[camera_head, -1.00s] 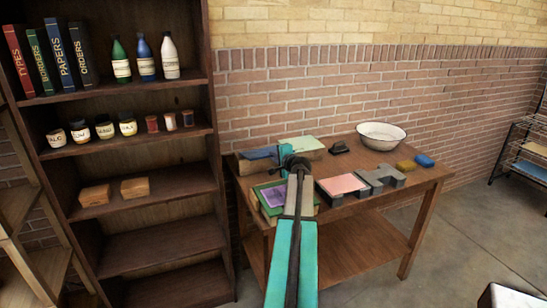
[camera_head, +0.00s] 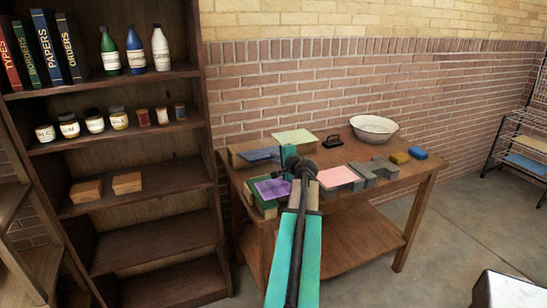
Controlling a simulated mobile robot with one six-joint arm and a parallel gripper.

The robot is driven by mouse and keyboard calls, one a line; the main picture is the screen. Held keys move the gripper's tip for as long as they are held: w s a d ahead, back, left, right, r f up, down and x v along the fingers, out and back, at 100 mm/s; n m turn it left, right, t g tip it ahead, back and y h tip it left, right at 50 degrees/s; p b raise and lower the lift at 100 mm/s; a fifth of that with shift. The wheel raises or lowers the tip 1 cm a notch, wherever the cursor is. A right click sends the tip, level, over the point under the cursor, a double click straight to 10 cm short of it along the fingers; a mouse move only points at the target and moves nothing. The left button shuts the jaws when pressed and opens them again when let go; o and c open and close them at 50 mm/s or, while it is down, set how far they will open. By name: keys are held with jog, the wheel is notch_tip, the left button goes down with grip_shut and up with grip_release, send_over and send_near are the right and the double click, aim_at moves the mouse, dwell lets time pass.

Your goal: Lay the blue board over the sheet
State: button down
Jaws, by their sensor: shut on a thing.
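My gripper (camera_head: 291,158) is over the left part of the table, shut on what looks like the blue board (camera_head: 262,154). The board extends left from the jaws, beside and partly in front of a wooden block. The jaws' grip is mostly hidden behind my wrist. A purple sheet (camera_head: 271,188) lies on a green press bed nearer the front, just below and left of my gripper. A pale green sheet (camera_head: 295,136) lies on the wooden block behind. A pink sheet (camera_head: 337,176) lies on a grey press to the right. The board is apart from the purple sheet in the picture.
The wooden table (camera_head: 408,190) also holds a dark hand tool (camera_head: 333,141), a white basin (camera_head: 374,128), a yellow block (camera_head: 399,158) and a blue block (camera_head: 418,153). A tall shelf (camera_head: 136,185) stands close on the left. The brick wall is behind.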

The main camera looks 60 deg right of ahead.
jog(key=shift+s+a+b, duration=0.2)
jog(key=shift+s+a, duration=0.4)
jog(key=shift+s, duration=0.25)
jog(key=shift+s+a+b, duration=0.2)
jog(key=shift+s+a, duration=0.4)
jog(key=shift+s, duration=0.25)
jog(key=shift+s+a+b, duration=0.2)
jog(key=shift+s+a, duration=0.4)
jog(key=shift+s, duration=0.25)
